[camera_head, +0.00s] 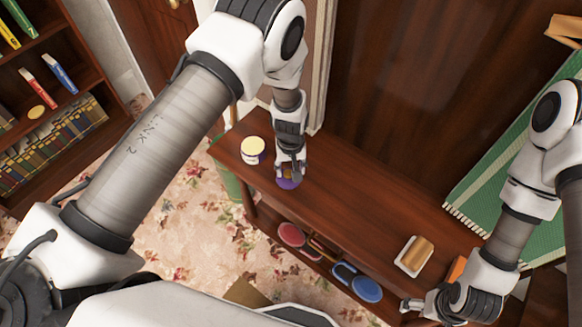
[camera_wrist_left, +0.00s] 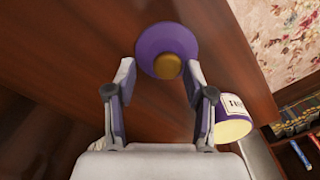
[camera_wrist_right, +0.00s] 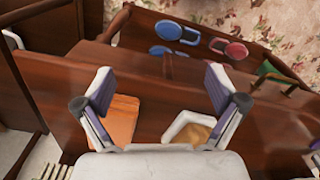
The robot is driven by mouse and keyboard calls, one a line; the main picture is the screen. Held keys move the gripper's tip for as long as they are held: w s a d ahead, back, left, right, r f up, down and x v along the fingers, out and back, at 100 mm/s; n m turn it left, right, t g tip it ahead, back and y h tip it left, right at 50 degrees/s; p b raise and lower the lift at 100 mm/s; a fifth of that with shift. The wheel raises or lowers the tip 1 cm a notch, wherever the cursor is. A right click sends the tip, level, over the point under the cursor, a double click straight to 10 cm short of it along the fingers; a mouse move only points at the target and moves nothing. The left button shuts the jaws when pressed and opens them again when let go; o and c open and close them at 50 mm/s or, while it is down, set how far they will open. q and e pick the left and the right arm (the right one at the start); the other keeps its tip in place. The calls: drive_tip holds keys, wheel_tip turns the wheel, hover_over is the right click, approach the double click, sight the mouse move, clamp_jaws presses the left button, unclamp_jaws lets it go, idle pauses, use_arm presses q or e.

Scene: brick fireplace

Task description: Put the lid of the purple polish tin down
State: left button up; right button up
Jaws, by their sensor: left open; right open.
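The purple lid (camera_head: 288,184) with its gold knob lies on the dark wooden shelf top; it also shows in the left wrist view (camera_wrist_left: 152,42). My left gripper (camera_head: 291,168) is open just over it, with the lid and knob just past the fingertips in the left wrist view (camera_wrist_left: 158,74). I cannot tell whether a finger touches the lid. The polish tin (camera_head: 252,155), purple and white with a pale open top, stands beside it; it shows in the left wrist view (camera_wrist_left: 234,122). My right gripper (camera_head: 412,304) is open and empty at the right end.
A pale tray with a tan block (camera_head: 415,256) and an orange block (camera_head: 456,269) are near my right gripper. A green fringed rug (camera_head: 490,165) is at right. The middle of the top is clear.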

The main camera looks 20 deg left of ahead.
sight(289, 172)
use_arm(q)
wheel_tip(289, 172, up, 11)
drive_tip(key=p, duration=0.7)
drive_tip(key=shift+s+p, duration=0.3)
drive_tip(key=shift+s, duration=0.05)
drive_tip(key=s+a+f+m, duration=0.1)
drive_tip(key=s+a+f, duration=0.25)
drive_tip(key=s, duration=0.25)
drive_tip(key=s+a+f+m, duration=0.1)
drive_tip(key=s+a+f, duration=0.1)
drive_tip(key=s+a, duration=0.3)
drive_tip(key=s+a+r+m, duration=0.1)
drive_tip(key=s+r+m, duration=0.1)
drive_tip(key=s, duration=1.4)
drive_tip(key=shift+a, duration=0.15)
